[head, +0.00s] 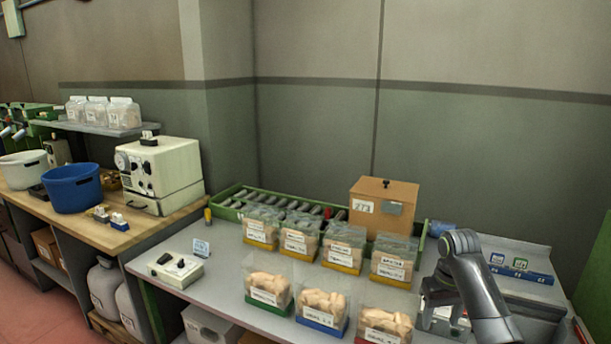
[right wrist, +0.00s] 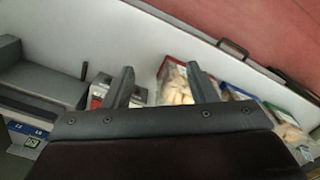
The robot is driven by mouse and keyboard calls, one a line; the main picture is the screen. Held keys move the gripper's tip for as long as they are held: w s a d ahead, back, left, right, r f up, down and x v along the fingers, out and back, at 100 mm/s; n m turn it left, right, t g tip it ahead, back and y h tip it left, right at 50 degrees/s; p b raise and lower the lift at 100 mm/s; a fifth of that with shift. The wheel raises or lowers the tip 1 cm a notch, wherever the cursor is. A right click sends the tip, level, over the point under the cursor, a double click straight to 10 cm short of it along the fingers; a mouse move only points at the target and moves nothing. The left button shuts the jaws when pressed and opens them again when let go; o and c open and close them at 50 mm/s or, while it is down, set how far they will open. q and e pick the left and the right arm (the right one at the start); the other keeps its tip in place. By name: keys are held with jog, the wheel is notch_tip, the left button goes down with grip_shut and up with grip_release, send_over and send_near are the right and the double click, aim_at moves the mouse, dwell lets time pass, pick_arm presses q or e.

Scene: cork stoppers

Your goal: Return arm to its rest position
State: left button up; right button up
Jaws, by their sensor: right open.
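My right gripper (right wrist: 164,82) is open in the right wrist view, with its two dark fingers apart and nothing held between them. In the head view my right arm stands over the right part of the grey bench (head: 225,300); its fingertips are not clear there. The front row of clear bins with tan cork stoppers stands left of it: a red-based bin (head: 388,325), a blue-based bin (head: 322,308) and a green-based bin (head: 268,290). The red-edged bin also shows beyond the fingers in the wrist view (right wrist: 178,82). My left gripper is not in view.
Several yellow-based bins (head: 343,248) stand behind, with a brown box (head: 384,205) and a green roller tray (head: 232,212) at the back. A switch box (head: 175,270) sits at the bench's left end. A blue labelled strip (head: 520,270) lies at the right.

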jog(key=s+d+f, duration=0.1)
jog(key=s+f, duration=0.5)
jog(key=f, duration=0.7)
jog(key=s+d+f+m, duration=0.1)
jog(key=s+f, duration=0.4)
jog(key=f, duration=0.7)
jog(key=s+d+f, duration=0.2)
jog(key=s+f, duration=0.4)
jog(key=f, duration=0.7)
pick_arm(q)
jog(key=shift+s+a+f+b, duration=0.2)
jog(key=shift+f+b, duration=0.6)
pick_arm(e)
jog(key=s+a+f, duration=0.1)
jog(key=s+f, duration=0.4)
jog(key=s, duration=0.7)
jog(key=s+a+f, duration=0.1)
jog(key=s+f, duration=0.5)
jog(key=s, duration=0.7)
jog(key=s+a+f+t+h, duration=0.1)
jog(key=s+f, duration=0.4)
jog(key=s, duration=0.8)
jog(key=shift+a+f, duration=0.4)
jog(key=shift+a, duration=0.2)
